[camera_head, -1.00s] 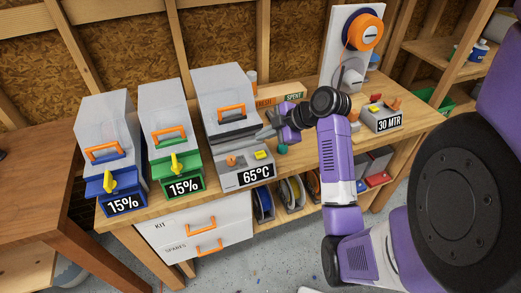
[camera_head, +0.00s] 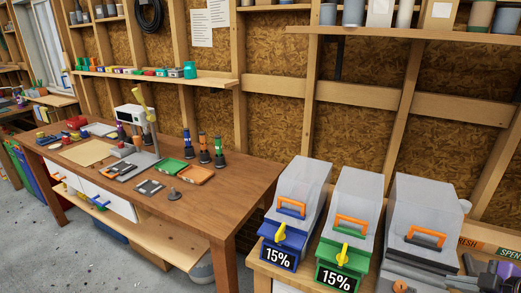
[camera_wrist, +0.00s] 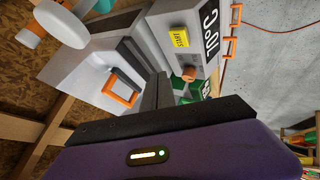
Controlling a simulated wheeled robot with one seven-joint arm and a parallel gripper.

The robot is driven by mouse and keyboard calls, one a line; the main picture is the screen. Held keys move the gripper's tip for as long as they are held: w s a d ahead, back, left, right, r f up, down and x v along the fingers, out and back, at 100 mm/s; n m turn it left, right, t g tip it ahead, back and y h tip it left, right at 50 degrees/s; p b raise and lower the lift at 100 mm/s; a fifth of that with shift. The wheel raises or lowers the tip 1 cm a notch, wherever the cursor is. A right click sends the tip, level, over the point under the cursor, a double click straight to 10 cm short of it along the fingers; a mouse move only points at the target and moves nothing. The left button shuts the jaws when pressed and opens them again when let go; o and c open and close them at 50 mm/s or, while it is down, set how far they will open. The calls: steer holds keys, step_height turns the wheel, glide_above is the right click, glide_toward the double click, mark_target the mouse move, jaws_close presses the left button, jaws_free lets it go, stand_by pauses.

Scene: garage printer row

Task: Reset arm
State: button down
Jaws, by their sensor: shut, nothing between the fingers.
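My gripper (camera_wrist: 158,88) is shut and empty in the wrist view, its dark fingers pointing at the grey heated unit (camera_wrist: 85,55). That unit has an orange handle, a yellow START button and a display that looks like 70°C. In the head view, part of my purple and dark gripper (camera_head: 474,265) shows at the bottom right corner, beside the same unit (camera_head: 425,215). The rest of my arm is out of that view. I cannot tell whether the fingers touch the unit.
A blue 15% unit (camera_head: 287,240) and a green 15% unit (camera_head: 341,255) stand left of the heated unit. A brown workbench (camera_head: 230,190) with tools, trays and several bottles is further left. Grey floor (camera_head: 60,250) is open in front of it.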

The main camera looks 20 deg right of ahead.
steer(key=shift+w+d+r+m, duration=0.1)
steer(key=shift+d+r+m, duration=0.1)
steer(key=shift+m, duration=0.1)
steer(key=d+r+m+t+h, duration=0.1)
steer(key=d+r+m+h, duration=0.3)
steer(key=d+m+h, duration=0.15)
steer(key=s+a+f+m+t+h+b, duration=0.15)
steer(key=a+m+t+h, duration=0.5)
steer(key=a, duration=1.75)
steer(key=s+a+f+n+g+y, duration=0.1)
steer(key=s+a+n+y, duration=0.1)
steer(key=s+a+y, duration=0.4)
steer(key=s+a+f+n+g+y+b, duration=0.1)
steer(key=s+a+y, duration=0.6)
steer(key=a, duration=0.8)
steer(key=shift+s+f+n, duration=0.6)
steer(key=shift+s+n, duration=0.2)
steer(key=shift+n, duration=0.3)
